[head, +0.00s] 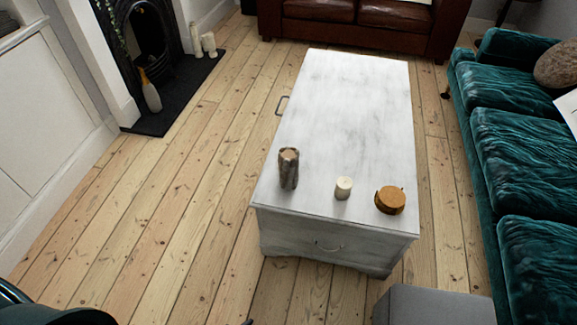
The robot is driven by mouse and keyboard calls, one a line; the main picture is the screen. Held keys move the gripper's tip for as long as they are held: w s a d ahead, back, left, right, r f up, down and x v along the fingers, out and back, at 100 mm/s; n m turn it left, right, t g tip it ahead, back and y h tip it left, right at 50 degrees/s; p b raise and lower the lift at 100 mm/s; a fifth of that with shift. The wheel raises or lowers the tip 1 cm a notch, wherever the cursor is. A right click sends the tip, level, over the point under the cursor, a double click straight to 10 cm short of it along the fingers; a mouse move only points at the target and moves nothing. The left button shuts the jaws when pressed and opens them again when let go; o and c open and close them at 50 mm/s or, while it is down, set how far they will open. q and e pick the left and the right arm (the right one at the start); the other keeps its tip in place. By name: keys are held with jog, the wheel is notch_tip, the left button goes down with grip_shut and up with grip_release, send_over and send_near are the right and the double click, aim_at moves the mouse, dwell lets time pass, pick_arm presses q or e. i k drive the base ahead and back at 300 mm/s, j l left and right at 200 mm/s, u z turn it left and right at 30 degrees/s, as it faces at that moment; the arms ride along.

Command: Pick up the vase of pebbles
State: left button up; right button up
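A tall, narrow, brown-grey vessel (289,168) stands upright near the front left of the white chest-like table. It may be the vase of pebbles, but its contents are too small to make out. Nothing touches it. Neither of my grippers can be made out in the head view.
The white table (345,110) also holds a cream candle (343,188) and a round wooden-looking pot (390,200). A grey block-like seat (435,306) stands at the front right. A teal sofa (525,150) lines the right side. Bare floorboards (170,200) are clear left of the table.

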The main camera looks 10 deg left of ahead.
aim_at(288, 153)
jog(key=i+j+z, duration=0.15)
jog(key=j, duration=0.3)
jog(key=i+j+z, duration=0.15)
jog(key=j, duration=0.35)
jog(key=i+j+z, duration=0.15)
jog(key=j, duration=0.35)
jog(key=j+z, duration=0.15)
jog(key=j, duration=0.35)
jog(key=i, duration=0.05)
